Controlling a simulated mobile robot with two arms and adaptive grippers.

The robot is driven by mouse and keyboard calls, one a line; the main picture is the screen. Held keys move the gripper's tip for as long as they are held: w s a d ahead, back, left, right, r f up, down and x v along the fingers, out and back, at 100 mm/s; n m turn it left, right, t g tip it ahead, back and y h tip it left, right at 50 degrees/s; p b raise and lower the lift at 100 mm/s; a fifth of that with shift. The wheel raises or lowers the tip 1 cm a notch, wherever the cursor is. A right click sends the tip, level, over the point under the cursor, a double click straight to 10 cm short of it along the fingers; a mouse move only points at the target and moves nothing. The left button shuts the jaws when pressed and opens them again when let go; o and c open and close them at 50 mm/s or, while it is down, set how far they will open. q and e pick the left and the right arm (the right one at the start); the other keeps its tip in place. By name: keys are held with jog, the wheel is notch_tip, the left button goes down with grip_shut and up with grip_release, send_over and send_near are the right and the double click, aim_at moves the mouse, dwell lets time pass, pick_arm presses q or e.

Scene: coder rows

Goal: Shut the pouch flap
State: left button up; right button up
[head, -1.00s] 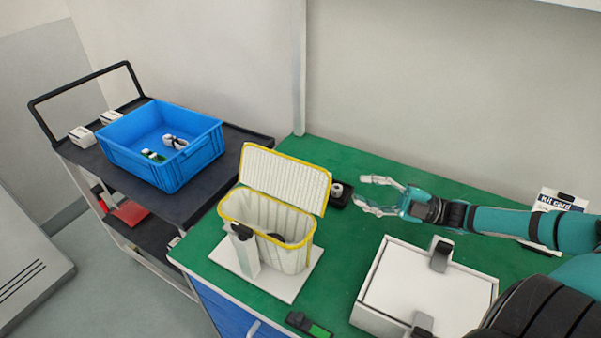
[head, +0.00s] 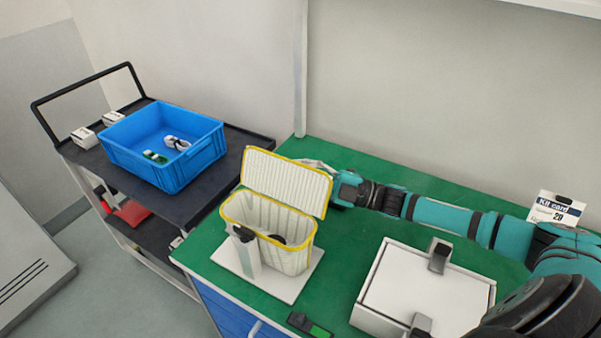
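The pouch (head: 285,258) is a white ribbed bag with yellow edging, standing on a white base plate on the green bench. Its flap (head: 287,182) stands raised at the back, leaning backward, and the mouth is open. A dark item (head: 276,239) lies inside. My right gripper (head: 318,164) is behind the flap, near its upper right edge. Its fingers are mostly hidden by the flap, so I cannot tell whether they touch it or how far they are open. My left gripper is not in view.
A white box (head: 425,290) with dark clips stands at the right front of the green bench (head: 350,240). A green and black item (head: 309,325) lies at the front edge. A kit card (head: 556,209) stands at the right. A blue crate (head: 165,146) sits on the cart at left.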

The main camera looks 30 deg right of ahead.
grip_shut()
jog(key=shift+f, duration=0.1)
dwell(0.3)
